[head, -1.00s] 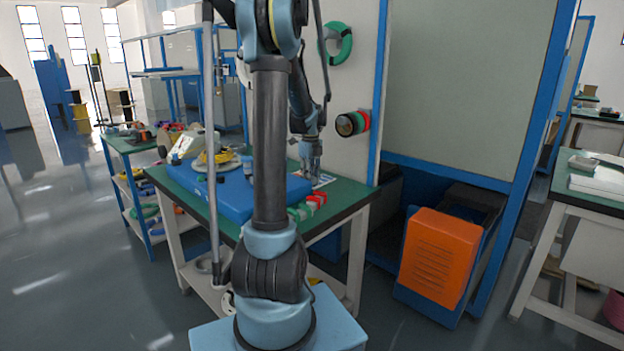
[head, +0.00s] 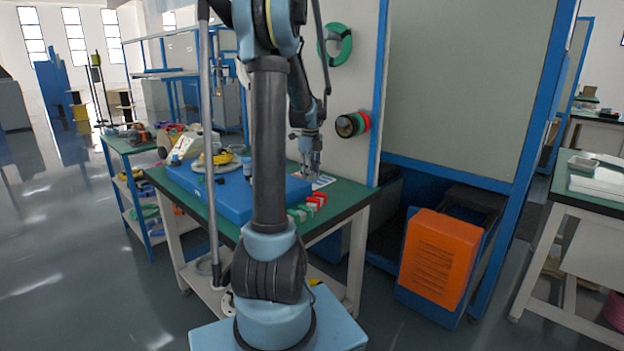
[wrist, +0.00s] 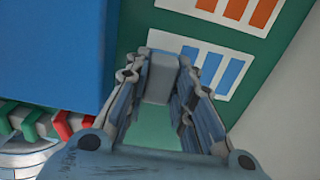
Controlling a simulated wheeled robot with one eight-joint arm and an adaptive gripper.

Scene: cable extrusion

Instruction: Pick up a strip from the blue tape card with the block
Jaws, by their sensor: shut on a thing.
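My gripper (wrist: 160,82) is shut on a light grey block (wrist: 161,76), which sits between its fingertips in the wrist view. The blue tape card (wrist: 203,76) is white with several blue strips and lies on the green bench top. The block's far end overlaps the card's left part in the wrist view, hiding some of it. I cannot tell whether block and card touch. In the head view my gripper (head: 312,168) points down over the bench near the cards; the block is too small to make out there.
An orange-striped card (wrist: 199,6) lies beyond the blue one. A large blue case (wrist: 50,50) stands to the left. A row of green, grey and red pieces (wrist: 61,127) lies at lower left. A pale panel (head: 345,160) stands behind the bench (head: 343,197).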

